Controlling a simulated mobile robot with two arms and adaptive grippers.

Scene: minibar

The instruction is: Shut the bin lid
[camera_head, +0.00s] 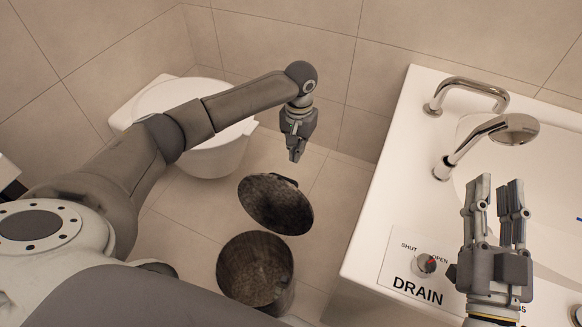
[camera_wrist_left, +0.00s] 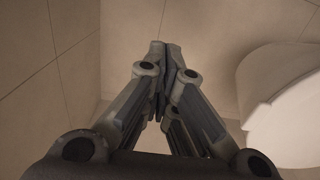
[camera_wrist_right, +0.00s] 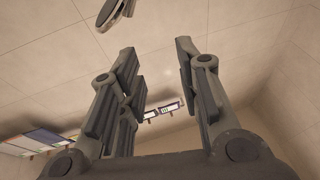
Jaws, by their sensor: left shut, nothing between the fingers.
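The bin (camera_head: 256,272) is a dark round container on the tiled floor, in the lower middle of the head view. Its round dark lid (camera_head: 275,204) stands raised and tilted at the bin's far side, leaving the bin's mouth open. My left gripper (camera_head: 295,157) hangs above and beyond the lid, pointing down, shut and apart from it. It also shows in the left wrist view (camera_wrist_left: 160,50) with its fingers together and nothing between them. My right gripper (camera_head: 497,183) is open and empty, pointing up over the bathtub side; the right wrist view (camera_wrist_right: 155,60) shows its fingers apart.
A white toilet (camera_head: 215,150) stands behind my left arm. A white tub or basin unit (camera_head: 375,215) fills the right side, with a chrome tap (camera_head: 470,90), a shower head (camera_head: 515,128) and a drain knob (camera_head: 427,264). The floor between bin and wall is clear.

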